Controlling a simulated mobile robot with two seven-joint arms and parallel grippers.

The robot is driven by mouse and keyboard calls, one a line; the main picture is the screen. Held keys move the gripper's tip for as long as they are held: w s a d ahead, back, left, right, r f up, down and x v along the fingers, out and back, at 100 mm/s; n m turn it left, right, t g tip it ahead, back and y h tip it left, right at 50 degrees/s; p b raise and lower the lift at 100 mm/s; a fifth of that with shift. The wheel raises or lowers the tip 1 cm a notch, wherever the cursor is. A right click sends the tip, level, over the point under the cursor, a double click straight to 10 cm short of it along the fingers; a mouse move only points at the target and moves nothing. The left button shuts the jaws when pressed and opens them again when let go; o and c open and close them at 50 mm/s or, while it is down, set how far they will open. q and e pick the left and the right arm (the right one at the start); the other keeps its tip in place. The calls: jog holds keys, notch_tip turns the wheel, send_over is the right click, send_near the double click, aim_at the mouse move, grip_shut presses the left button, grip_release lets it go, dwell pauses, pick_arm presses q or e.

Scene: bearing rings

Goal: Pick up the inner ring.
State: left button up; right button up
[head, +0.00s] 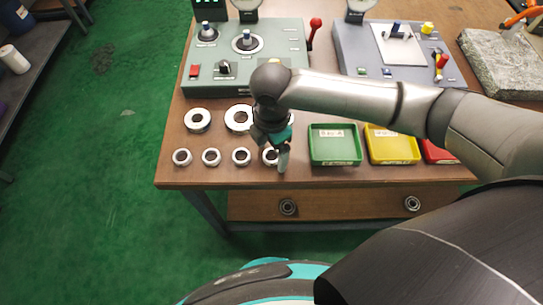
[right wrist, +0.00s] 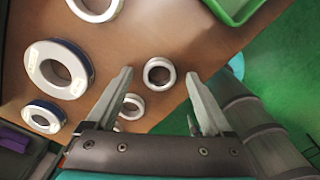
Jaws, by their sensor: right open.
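Several small pale metal rings lie in a row along the table's front edge; which one is meant as the inner ring I cannot tell for certain. My right gripper (head: 279,158) is above the rightmost small ring (head: 265,157), which it partly covers in the head view. In the right wrist view, my right gripper (right wrist: 160,73) is open and empty, with that small ring (right wrist: 148,72) seen between its fingertips. Another small ring (right wrist: 122,105) lies beside the left finger. My left gripper is not in view.
Larger rings (head: 188,120) lie behind the small row; one larger white ring (right wrist: 40,68) shows in the right wrist view. A green tray (head: 312,151), a yellow tray (head: 371,153) and a red tray (head: 430,151) stand to the right. Control panels (head: 290,35) stand behind.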

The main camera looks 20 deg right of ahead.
jog(key=shift+f, duration=0.1)
jog(key=shift+c, duration=0.3)
grip_shut()
dwell(0.4)
